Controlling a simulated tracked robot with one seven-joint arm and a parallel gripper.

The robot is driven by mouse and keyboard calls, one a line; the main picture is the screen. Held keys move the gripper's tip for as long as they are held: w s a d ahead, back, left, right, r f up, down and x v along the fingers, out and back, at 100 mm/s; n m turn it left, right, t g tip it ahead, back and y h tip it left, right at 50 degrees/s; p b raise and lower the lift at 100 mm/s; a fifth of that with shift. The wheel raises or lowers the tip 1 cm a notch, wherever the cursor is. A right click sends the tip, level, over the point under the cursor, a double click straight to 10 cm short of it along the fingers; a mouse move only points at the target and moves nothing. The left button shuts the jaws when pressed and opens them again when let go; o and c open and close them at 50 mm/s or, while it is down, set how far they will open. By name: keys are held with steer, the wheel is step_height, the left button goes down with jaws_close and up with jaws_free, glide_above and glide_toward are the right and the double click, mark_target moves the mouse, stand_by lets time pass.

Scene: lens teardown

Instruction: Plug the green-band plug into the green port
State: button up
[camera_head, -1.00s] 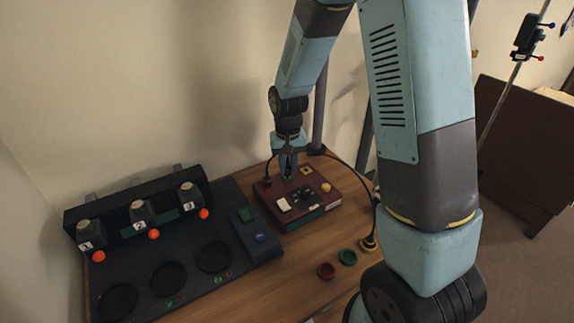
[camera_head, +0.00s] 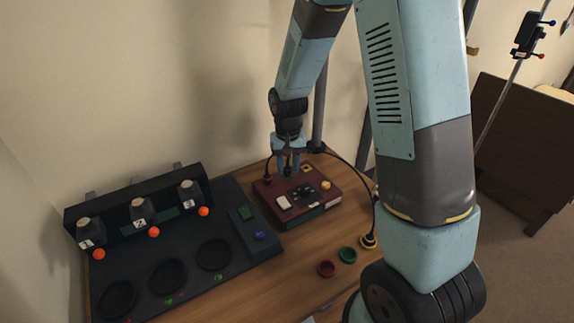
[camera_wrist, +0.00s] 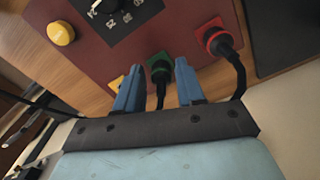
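The maroon box (camera_head: 318,207) stands on the table and also fills the upper wrist view (camera_wrist: 100,62). In the wrist view, the green plug (camera_wrist: 159,67) stands at the box's green port, with its black cable running down between my fingers. It looks seated; the port itself is mostly hidden under it. My gripper (camera_wrist: 158,72) is open around the green plug, with a gap on each side. In the head view, my gripper (camera_head: 288,172) is low over the box's back edge.
A red plug (camera_wrist: 216,38) with a black cable sits in the box beside my right finger. A yellow knob (camera_wrist: 61,33) and black dial are on the box. A yellow-band plug (camera_head: 368,242), red ring (camera_head: 326,269) and green ring (camera_head: 347,255) lie in front. A dark station (camera_head: 195,280) is left.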

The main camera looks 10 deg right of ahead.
steer(key=shift+o, duration=1.1)
step_height(320, 180, up, 14)
steer(key=shift+f, duration=0.15)
steer(key=s+d+r+t, duration=0.2)
steer(key=s+d+r, duration=0.2)
steer(key=s, duration=0.3)
steer(key=s+d+r+t, duration=0.1)
steer(key=s+d+r, duration=0.3)
steer(key=s+r, duration=0.2)
steer(key=s+d+r+t, duration=0.2)
steer(key=s+d+r, duration=0.2)
steer(key=s, duration=0.6)
steer(key=shift+d+r+t, duration=0.2)
steer(key=shift+r+t, duration=0.1)
steer(key=shift+r, duration=0.45)
